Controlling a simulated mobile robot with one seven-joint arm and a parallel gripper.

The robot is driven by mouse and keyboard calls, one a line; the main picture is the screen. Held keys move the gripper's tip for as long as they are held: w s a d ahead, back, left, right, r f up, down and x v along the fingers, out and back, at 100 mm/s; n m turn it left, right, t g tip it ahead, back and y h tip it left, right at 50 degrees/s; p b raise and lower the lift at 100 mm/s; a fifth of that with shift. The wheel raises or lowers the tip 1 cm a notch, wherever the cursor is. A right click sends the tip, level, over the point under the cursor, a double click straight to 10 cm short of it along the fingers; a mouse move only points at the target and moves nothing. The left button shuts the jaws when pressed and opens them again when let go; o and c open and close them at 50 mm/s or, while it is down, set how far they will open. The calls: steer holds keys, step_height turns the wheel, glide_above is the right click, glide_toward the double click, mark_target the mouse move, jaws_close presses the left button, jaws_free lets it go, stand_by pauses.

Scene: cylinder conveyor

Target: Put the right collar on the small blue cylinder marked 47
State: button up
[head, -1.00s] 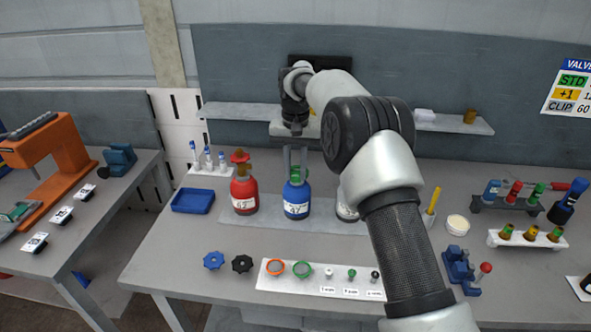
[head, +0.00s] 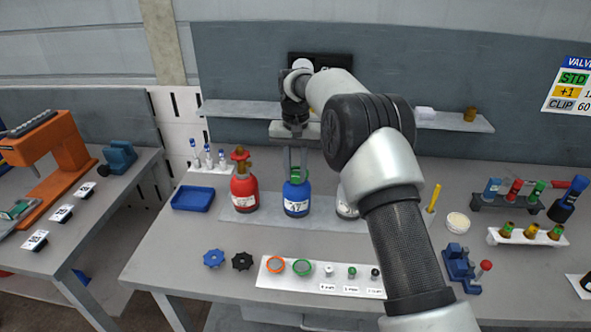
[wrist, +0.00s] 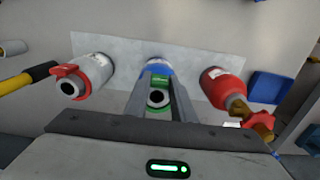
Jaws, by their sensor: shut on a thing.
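The small blue cylinder (head: 296,200) stands upright on the grey mat, its label facing the front; the number is too small to read surely. My gripper (head: 296,178) points straight down over its top. In the wrist view my gripper (wrist: 158,102) is shut on a green part (wrist: 159,84) with a dark round opening, at the top of the blue cylinder (wrist: 156,67). I cannot tell whether this part is separate from the cylinder's valve.
A red cylinder (head: 244,192) with a valve stands close on the left. A grey-white cylinder (head: 346,208) is partly behind my arm on the right. A blue tray (head: 193,199) and two handwheels, blue (head: 214,259) and black (head: 243,262), lie left. Racks stand at the right.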

steer(key=shift+f+b, duration=0.3)
steer(key=shift+f, duration=0.7)
steer(key=o, duration=1.1)
steer(key=shift+r+p, duration=1.95)
steer(key=shift+r, duration=1.05)
steer(key=shift+r, duration=0.15)
